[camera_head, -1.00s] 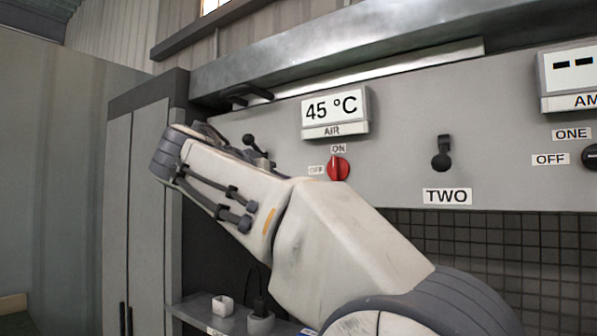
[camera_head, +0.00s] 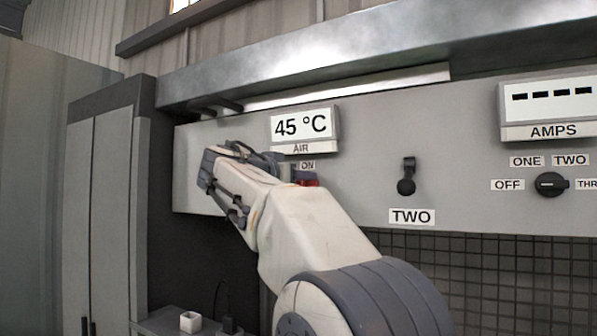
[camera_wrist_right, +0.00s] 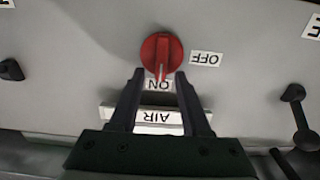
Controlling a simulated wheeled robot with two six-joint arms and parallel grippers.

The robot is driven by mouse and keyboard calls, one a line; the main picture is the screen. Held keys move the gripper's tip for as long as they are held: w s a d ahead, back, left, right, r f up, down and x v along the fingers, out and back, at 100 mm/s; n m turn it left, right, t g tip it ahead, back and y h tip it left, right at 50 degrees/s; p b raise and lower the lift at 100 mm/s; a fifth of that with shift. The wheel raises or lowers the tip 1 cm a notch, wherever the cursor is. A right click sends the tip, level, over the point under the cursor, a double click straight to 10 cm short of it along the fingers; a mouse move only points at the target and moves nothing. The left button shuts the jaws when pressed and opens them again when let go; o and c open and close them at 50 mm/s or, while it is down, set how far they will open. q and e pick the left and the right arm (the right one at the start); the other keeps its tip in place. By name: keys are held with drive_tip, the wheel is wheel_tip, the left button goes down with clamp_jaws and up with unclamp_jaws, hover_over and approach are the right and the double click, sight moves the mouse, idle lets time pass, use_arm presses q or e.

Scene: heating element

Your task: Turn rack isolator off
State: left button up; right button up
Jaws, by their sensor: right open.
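The red rotary knob (camera_wrist_right: 161,56) is on the grey panel (camera_wrist_right: 80,70) in my right wrist view, which shows the panel upside down. Its white mark points at the ON label (camera_wrist_right: 158,85); the OFF label (camera_wrist_right: 207,59) is beside it. My right gripper (camera_wrist_right: 159,76) is open and empty, its fingertips near the knob's lower edge, one on each side of the ON label. I cannot tell whether they touch. In the head view only a sliver of the red knob (camera_head: 311,182) shows above my right arm. My left gripper is not in view.
The 45 °C AIR display (camera_head: 302,126) is above the red knob. A black lever (camera_head: 406,178) above the TWO label and a black selector knob (camera_head: 551,185) below the AMPS display (camera_head: 548,105) are to the right. Another black lever (camera_wrist_right: 294,92) shows in the wrist view.

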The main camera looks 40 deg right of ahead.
drive_tip(key=shift+c, duration=0.3)
clamp_jaws()
drive_tip(key=shift+w+n, duration=0.1)
drive_tip(key=shift+n, duration=0.3)
drive_tip(key=n, duration=0.5)
drive_tip(key=w+f+n+b, duration=0.1)
drive_tip(key=n, duration=0.5)
drive_tip(key=w+f+n, duration=0.1)
drive_tip(key=n, duration=0.5)
drive_tip(key=shift+a, duration=0.4)
drive_tip(key=shift+n, duration=0.3)
drive_tip(key=shift+o, duration=0.3)
unclamp_jaws()
drive_tip(key=shift+f, duration=0.1)
